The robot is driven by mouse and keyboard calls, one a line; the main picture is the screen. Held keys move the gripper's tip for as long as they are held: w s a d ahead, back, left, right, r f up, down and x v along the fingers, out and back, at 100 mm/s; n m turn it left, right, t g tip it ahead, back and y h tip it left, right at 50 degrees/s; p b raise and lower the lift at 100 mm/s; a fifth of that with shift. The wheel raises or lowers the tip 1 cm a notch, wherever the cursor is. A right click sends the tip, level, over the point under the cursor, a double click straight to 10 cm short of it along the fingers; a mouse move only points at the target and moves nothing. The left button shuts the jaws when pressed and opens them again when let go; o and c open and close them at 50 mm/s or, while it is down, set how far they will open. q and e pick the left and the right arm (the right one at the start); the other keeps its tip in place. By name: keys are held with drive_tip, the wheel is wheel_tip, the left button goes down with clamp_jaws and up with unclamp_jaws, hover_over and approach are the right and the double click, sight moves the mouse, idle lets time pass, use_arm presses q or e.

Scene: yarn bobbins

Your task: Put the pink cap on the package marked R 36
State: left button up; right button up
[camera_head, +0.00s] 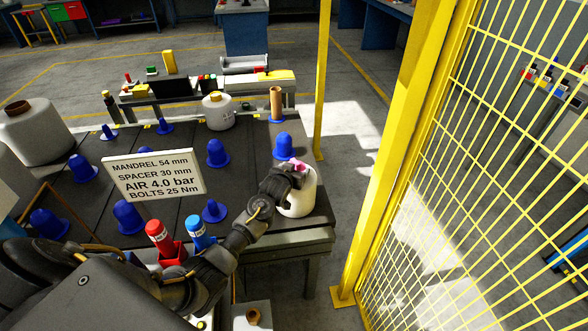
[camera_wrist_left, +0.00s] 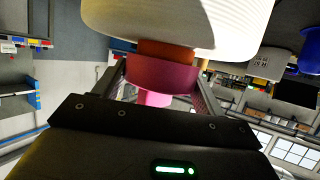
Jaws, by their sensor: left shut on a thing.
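My left gripper (camera_head: 288,172) is at the top of a white yarn package (camera_head: 298,200) at the table's right end. It is shut on the pink cap (camera_head: 298,163), which also shows between the fingers in the left wrist view (camera_wrist_left: 162,74). There the cap lines up with the brown core (camera_wrist_left: 165,50) of the white package (camera_wrist_left: 180,20); I cannot tell how far it is seated. No marking is readable on this package. Another white package (camera_head: 218,115), farther back, has a small label I cannot read. My right gripper is not in view.
Blue pegs (camera_head: 218,153) stand across the dark table (camera_head: 180,215). A white sign (camera_head: 153,175) and red and blue bottles (camera_head: 160,238) are near my left arm. A tan tube (camera_head: 276,103) stands behind. A yellow fence (camera_head: 400,150) rises to the right.

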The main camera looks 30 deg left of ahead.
use_arm(q)
drive_tip(key=shift+f, duration=0.3)
drive_tip(key=o, duration=1.1)
drive_tip(key=shift+s, duration=0.1)
drive_tip(key=v, duration=1)
drive_tip(key=shift+s+r, duration=0.15)
drive_tip(key=shift+s, duration=0.15)
